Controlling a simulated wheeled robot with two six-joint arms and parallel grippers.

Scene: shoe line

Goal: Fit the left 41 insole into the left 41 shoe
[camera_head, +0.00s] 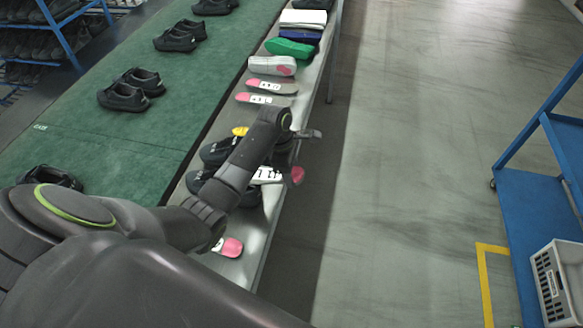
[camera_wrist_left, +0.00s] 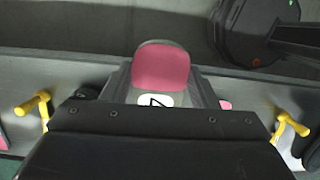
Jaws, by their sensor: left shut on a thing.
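My left gripper (camera_head: 293,152) is shut on a grey insole with a pink-red heel (camera_head: 297,176) and holds it over the right edge of the grey bench (camera_head: 227,122). In the left wrist view the insole (camera_wrist_left: 160,66) points away from the gripper; its pink heel and part of a white label show, and the rest is hidden. Black shoes (camera_head: 218,152) stand on the bench under my left arm, which partly hides them. I cannot read which shoe is the left 41. My right gripper is not in view.
Another pink-heeled insole (camera_head: 231,247) lies at the near end of the bench. Two more insoles (camera_head: 270,86), a grey last (camera_head: 272,66) and a green last (camera_head: 290,47) lie farther along. A green belt (camera_head: 110,135) carries black shoes. A blue cart (camera_head: 530,215) stands right, across open floor.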

